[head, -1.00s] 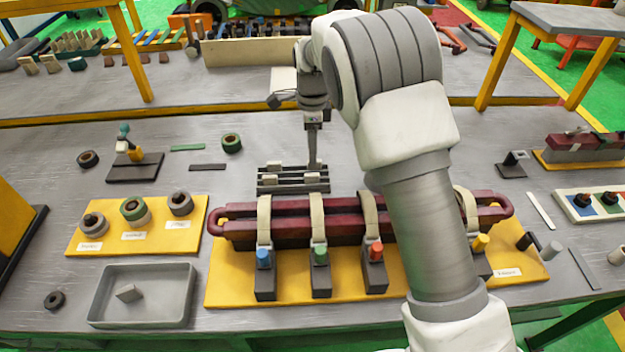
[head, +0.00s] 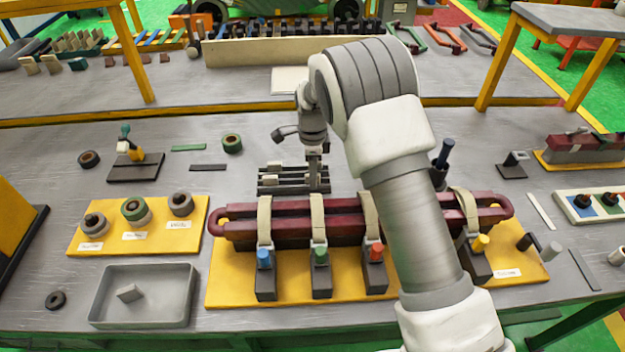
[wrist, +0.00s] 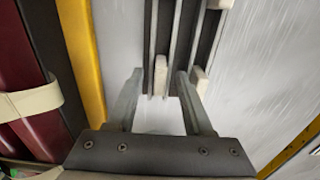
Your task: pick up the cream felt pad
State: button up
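Several small cream felt pads sit on a dark slatted rack (head: 268,190) behind the maroon coil. In the head view one cream pad (head: 275,165) shows at the rack's back left, and the right side of the rack is partly hidden by my gripper (head: 314,182). In the wrist view my gripper (wrist: 159,78) is open, its two fingers apart. A cream felt pad (wrist: 160,76) on the rack lies between the fingertips, with gaps on both sides. A second cream pad (wrist: 200,82) lies just outside the right finger, and a third (wrist: 219,4) is farther up.
The maroon coil (head: 340,228) with cream straps stands on a yellow board (head: 225,280) in front of the rack. A grey tray (head: 185,305) holds a small block at front left. Green tape (head: 232,142) lies behind left.

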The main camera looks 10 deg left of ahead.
grip_shut()
jog(key=shift+r, duration=0.15)
notch_tip(320, 180, up, 4)
jog(key=shift+r, duration=0.1)
jog(key=s+d+r, duration=0.2)
jog(key=d+r, duration=0.4)
jog(key=d, duration=0.5)
jog(key=shift+s+d+r+b, duration=0.25)
jog(key=shift+r+b, duration=0.05)
jog(key=shift+b, duration=0.1)
jog(key=shift+s, duration=0.1)
